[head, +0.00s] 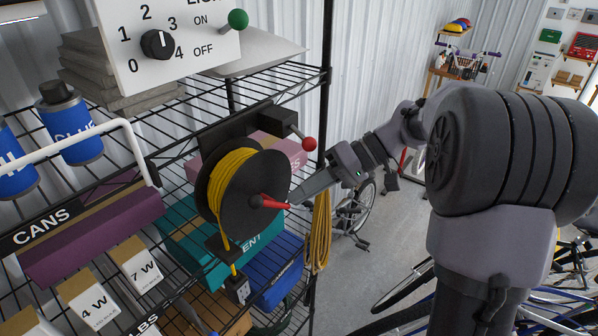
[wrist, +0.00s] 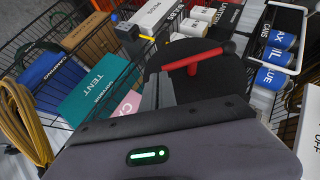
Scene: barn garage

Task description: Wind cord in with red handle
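The cord reel (head: 262,190) is a black drum with yellow cord (head: 229,183) wound on it, mounted at the edge of a wire shelf. A length of cord hangs from the drum down through a black guide. The red handle (head: 270,203) is on the reel's front face and also shows in the wrist view (wrist: 200,61). My gripper (head: 293,198) is at the handle's outer end, in front of the disc. In the wrist view its fingers (wrist: 158,88) look closed together beside that end. I cannot see any part of the handle between them.
A red-knobbed lever (head: 309,144) sticks out just above the reel. A panel with a dial and a green-knobbed lever (head: 237,19) is above. Coiled yellow cord (head: 319,232) hangs by the shelf post. Boxes and cans fill the shelves. Bicycles stand on the floor to the right.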

